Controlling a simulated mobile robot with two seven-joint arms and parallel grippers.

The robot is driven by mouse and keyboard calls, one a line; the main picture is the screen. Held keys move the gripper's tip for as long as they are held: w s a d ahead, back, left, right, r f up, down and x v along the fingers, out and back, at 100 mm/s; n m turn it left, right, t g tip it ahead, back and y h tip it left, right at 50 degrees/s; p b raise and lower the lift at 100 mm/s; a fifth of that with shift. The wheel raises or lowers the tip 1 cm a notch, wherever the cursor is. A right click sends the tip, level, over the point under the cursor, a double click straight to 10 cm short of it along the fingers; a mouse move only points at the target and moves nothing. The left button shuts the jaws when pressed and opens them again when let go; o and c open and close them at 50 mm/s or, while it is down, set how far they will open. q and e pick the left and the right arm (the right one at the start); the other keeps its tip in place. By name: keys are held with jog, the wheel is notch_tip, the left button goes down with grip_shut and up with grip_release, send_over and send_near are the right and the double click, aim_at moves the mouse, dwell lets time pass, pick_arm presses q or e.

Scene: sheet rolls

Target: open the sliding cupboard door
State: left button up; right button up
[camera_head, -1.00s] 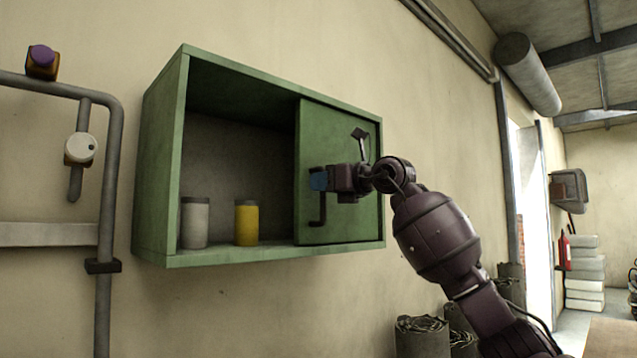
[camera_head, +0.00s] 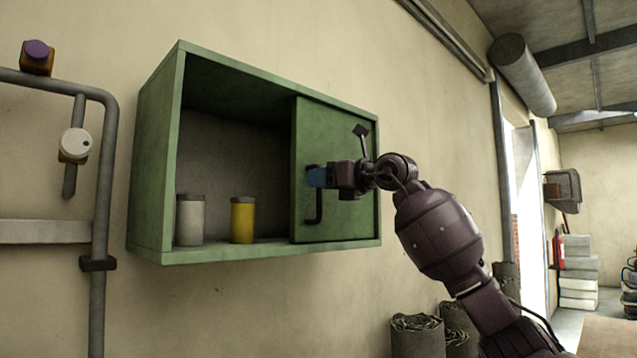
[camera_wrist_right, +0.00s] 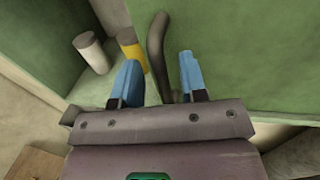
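The green cupboard (camera_head: 155,170) hangs on the wall with its left half open. Its green sliding door (camera_head: 345,135) covers the right half. A dark bar handle (camera_head: 312,212) stands near the door's left edge; it also shows in the right wrist view (camera_wrist_right: 156,45). My right gripper (camera_head: 316,177) is at the upper part of the handle. In the right wrist view its two blue fingers (camera_wrist_right: 160,76) are apart, with the handle between them and gaps visible on both sides. The fingers partly hide the handle in the head view. My left gripper is not in view.
A grey can (camera_head: 190,222) and a yellow can (camera_head: 242,222) stand inside the open left half. Grey pipes (camera_head: 97,270) run on the wall at left. Dark rolls (camera_head: 417,337) stand on the floor below right. The wall below the cupboard is clear.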

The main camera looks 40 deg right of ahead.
jog(key=b+v, duration=0.2)
jog(key=v, duration=0.7)
jog(key=shift+s+b, duration=0.35)
jog(key=shift+b, duration=0.05)
jog(key=shift+r, duration=0.1)
